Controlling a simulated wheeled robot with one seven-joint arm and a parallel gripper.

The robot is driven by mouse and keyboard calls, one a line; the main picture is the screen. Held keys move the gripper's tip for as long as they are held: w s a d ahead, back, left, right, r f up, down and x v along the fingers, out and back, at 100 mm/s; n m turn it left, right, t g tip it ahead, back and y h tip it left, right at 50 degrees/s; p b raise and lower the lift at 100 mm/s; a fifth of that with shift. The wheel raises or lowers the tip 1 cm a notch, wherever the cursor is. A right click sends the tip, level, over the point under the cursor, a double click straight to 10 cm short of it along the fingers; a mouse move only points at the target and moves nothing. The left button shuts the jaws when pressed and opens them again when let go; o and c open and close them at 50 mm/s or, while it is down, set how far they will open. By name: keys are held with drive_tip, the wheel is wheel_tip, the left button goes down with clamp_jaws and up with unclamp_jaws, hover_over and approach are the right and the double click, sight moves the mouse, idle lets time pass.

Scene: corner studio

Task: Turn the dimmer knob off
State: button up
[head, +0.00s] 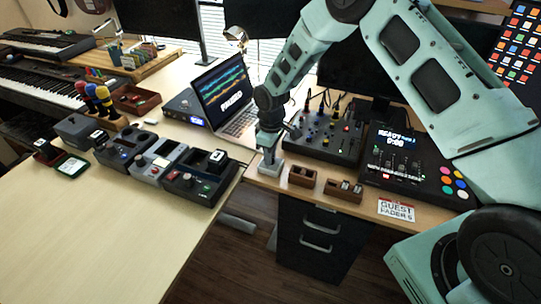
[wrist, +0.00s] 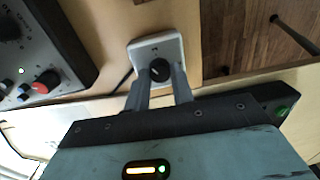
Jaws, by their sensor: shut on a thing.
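The dimmer is a small light-coloured box with a dark round knob. In the wrist view the dimmer knob (wrist: 160,70) sits on the pale dimmer box (wrist: 150,48) near the table edge. My gripper (wrist: 161,82) has its two grey fingers on either side of the knob, shut on it. In the head view my gripper (head: 268,150) points down over the dimmer box (head: 270,167), which stands at the front edge of the desk. The knob is hidden behind the fingers there. The knob's pointer setting is too small to tell.
A mixer (head: 325,135) with knobs stands right of my gripper. Small wooden trays (head: 303,176) sit beside the dimmer at the desk edge. An open laptop (head: 222,92) is behind to the left. Several pedal-like devices (head: 197,177) stand on the left table, whose front is clear.

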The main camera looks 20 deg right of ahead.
drive_tip(key=n, duration=0.5)
drive_tip(key=shift+a+n, duration=0.1)
drive_tip(key=shift+n, duration=0.2)
drive_tip(key=n, duration=0.4)
drive_tip(key=shift+n+h, duration=0.3)
drive_tip(key=shift+n, duration=0.4)
drive_tip(key=o, duration=1)
wheel_tip(320, 180, up, 17)
drive_tip(key=b, duration=0.1)
drive_tip(key=shift+w+r, duration=0.2)
drive_tip(key=shift+w, duration=0.15)
drive_tip(key=shift+a, duration=0.1)
